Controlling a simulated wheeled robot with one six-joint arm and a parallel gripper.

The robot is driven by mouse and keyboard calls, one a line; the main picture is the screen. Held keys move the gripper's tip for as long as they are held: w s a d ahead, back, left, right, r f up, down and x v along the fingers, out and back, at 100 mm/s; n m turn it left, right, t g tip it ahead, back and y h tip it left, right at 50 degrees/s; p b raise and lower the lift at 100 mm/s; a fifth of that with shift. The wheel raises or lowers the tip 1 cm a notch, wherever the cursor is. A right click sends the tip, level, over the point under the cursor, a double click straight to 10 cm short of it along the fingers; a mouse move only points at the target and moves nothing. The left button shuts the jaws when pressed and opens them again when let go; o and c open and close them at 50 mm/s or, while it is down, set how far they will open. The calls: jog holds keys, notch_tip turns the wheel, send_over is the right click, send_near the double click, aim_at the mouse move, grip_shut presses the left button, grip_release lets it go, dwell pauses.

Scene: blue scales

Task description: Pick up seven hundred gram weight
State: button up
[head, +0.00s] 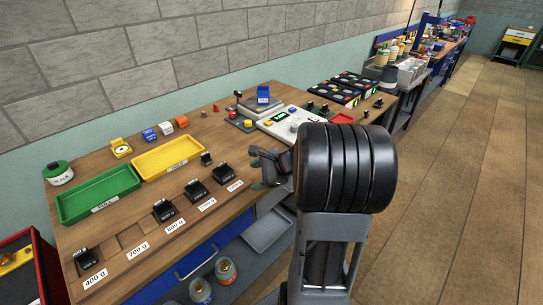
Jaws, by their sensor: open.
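Several dark weights stand in a row along the front of the wooden workbench (150,180), behind labels. One weight (87,260) is behind the "400 g" label. The recess (131,236) behind the "700 g" label (137,250) shows bare wood. Three more weights, a near one (163,210), a middle one (196,191) and a far one (223,174), follow to the right. A small dark object (207,158) stands behind them; I cannot tell its mass. My gripper (261,168) is open at the bench's front edge, right of the row. My arm hides part of the bench.
A green tray (97,188) and a yellow tray (168,152) lie behind the row. Coloured blocks (165,128) sit along the back. Blue drawers are below. The floor at right is clear.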

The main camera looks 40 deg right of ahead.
jog(key=w+d+f+m+t+h+p, duration=0.2)
jog(key=d+m+t+h, duration=0.25)
jog(key=d+m, duration=0.95)
jog(key=shift+n+t+y, duration=0.35)
jog(key=shift+n, duration=0.55)
jog(key=w, duration=0.1)
jog(key=w+f, duration=0.1)
jog(key=w, duration=0.1)
jog(key=w+d+f, duration=0.1)
jog(key=w, duration=0.1)
jog(key=shift+w+d+f+p, duration=0.1)
jog(key=shift+w+f+p, duration=0.15)
jog(key=shift+p, duration=0.1)
jog(key=shift+p+x, duration=1)
jog(key=shift+x, duration=2.2)
jog(key=shift+c, duration=0.3)
jog(key=c, duration=1)
jog(key=shift+r, duration=0.1)
jog(key=shift+c, duration=0.8)
jog(key=shift+r, duration=0.15)
